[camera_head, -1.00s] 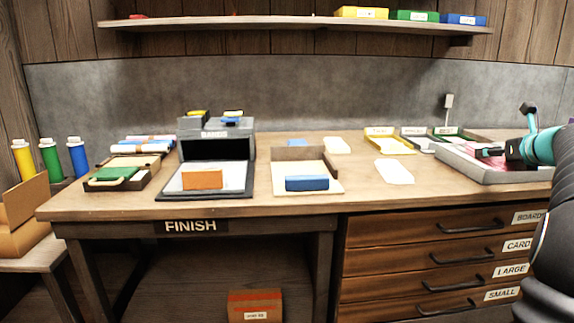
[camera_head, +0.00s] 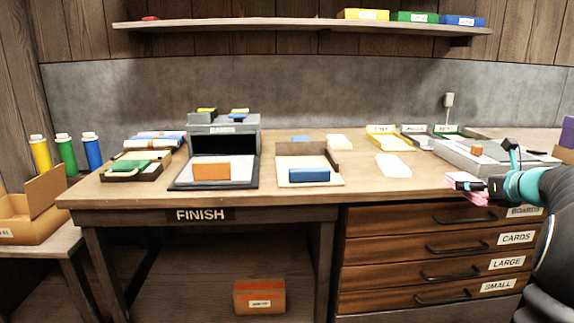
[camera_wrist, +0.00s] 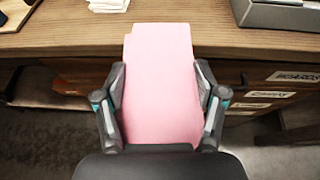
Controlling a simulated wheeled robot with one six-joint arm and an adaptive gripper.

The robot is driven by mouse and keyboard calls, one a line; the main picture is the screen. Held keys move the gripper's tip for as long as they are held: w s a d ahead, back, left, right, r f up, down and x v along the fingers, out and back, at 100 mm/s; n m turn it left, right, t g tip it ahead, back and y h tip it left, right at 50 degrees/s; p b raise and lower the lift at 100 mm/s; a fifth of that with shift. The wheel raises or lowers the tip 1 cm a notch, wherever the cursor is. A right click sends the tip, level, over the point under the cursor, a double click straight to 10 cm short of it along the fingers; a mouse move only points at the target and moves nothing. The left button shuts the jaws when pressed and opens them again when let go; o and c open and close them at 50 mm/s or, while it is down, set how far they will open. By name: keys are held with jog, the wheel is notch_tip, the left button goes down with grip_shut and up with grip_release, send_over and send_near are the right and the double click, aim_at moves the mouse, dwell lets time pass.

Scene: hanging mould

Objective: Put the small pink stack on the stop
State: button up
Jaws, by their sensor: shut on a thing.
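The small pink stack (camera_head: 467,196) is in my gripper (camera_head: 474,185), just off the front edge of the bench above the drawers. In the wrist view the pink stack (camera_wrist: 160,85) stands out flat between the two fingers of my gripper (camera_wrist: 160,78), which press its sides. Its far end overlaps the bench edge in that view.
A white stack (camera_head: 393,166) lies between the pale board and my gripper. A grey tray (camera_head: 450,152) with a small orange block (camera_head: 476,150) is at the right. A grey baker-like box (camera_head: 223,142) stands at the left. Drawer handles (camera_head: 465,219) protrude below the bench.

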jog(key=s+a+f+n+g+y, duration=0.1)
jog(key=a+f+n+y, duration=0.4)
jog(key=a+f, duration=1.3)
jog(key=s+a+f+n+g+y, duration=0.2)
jog(key=a+f+n+g+y, duration=0.2)
jog(key=a+f, duration=1.4)
notch_tip(320, 180, down, 6)
jog(key=shift+a+r+n+y, duration=0.25)
jog(key=shift+a+n+y, duration=0.1)
jog(key=shift+n+y, duration=0.15)
